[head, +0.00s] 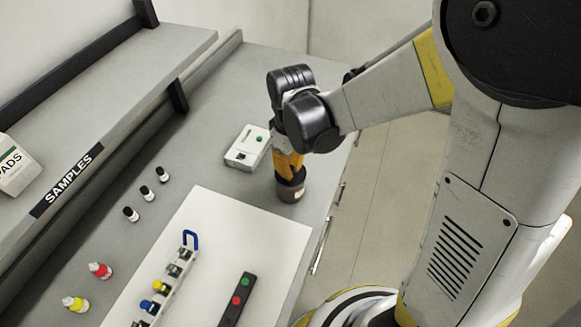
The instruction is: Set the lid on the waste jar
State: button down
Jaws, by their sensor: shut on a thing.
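The waste jar (291,193) is a short brownish jar with a pale label, upright on the grey bench near its right edge. My gripper (290,177) points down directly over the jar's mouth, with its orange fingers shut on the dark lid. The lid is small in the head view and mostly hidden by the fingers and the jar's top. I cannot tell whether the lid touches the rim or is slightly above it.
A white mat (255,232) in front carries a rack of vials (165,287) and a dark button strip (237,300). Small black-capped bottles (147,191), dropper bottles (100,270) and the SAMPLES shelf (110,120) lie left.

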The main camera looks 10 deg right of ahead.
jog(key=c, duration=1.4)
grip_release()
jog(key=shift+r, duration=0.1)
notch_tip(320, 180, up, 12)
jog(key=shift+f, duration=0.1)
jog(key=s+d+f+m+t+b, duration=0.1)
jog(key=s+d+m+t+b, duration=0.1)
jog(key=s+d+m, duration=0.1)
jog(key=s+d+f+m+t+b, duration=0.1)
jog(key=s+d+m+t+b, duration=0.1)
jog(key=s+d, duration=0.1)
jog(key=s+d+f+m+t+b, duration=0.1)
jog(key=s+d+m+t+b, duration=0.1)
jog(key=s+d+m+t, duration=0.1)
jog(key=shift+f+m, duration=0.1)
jog(key=shift+m, duration=0.2)
